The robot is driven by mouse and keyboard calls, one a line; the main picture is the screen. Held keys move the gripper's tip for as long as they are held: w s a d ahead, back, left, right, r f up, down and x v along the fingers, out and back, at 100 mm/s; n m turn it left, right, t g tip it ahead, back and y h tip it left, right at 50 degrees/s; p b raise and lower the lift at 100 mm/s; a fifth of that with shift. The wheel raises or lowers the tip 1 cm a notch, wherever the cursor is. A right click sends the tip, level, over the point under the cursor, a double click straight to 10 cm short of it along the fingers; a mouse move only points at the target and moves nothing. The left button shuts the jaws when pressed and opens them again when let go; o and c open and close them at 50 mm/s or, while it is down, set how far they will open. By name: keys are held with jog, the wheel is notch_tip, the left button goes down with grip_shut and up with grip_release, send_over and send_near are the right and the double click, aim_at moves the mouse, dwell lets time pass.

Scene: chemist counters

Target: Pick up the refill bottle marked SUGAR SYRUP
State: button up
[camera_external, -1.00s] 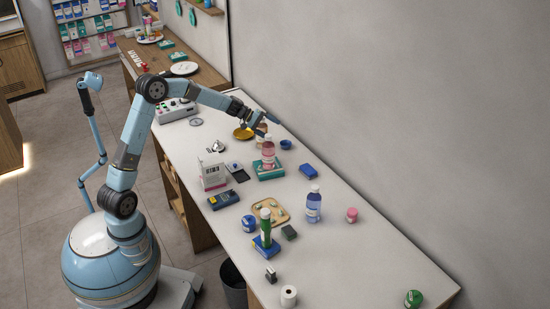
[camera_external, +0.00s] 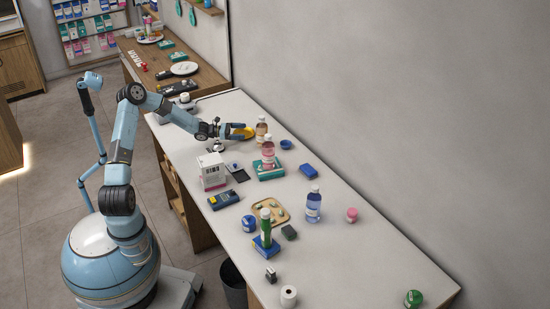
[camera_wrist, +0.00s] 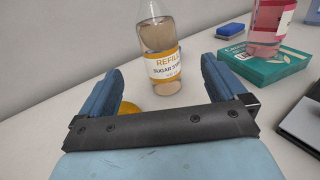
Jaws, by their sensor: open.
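The SUGAR SYRUP refill bottle (camera_wrist: 162,67) stands upright in the wrist view, clear with amber contents and an orange and white label. Its top is cut off by the picture edge. In the external view the bottle (camera_external: 261,132) stands at the far part of the counter, just right of my gripper (camera_external: 243,131). My gripper is low, open and empty, pointing at the bottle. In the wrist view the bottle shows ahead, between and beyond the two blue fingers, and appears apart from them.
A pink bottle (camera_external: 268,155) stands on a teal box (camera_external: 270,171) close by. The wall runs behind the counter.

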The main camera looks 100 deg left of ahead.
aim_at(266, 131)
jog(key=x, duration=1.3)
jog(key=shift+w+a+r, duration=0.1)
jog(key=shift+w+r, duration=0.05)
jog(key=shift+w, duration=0.2)
jog(key=c, duration=1.4)
jog(key=shift+c, duration=0.5)
jog(key=shift+r, duration=0.15)
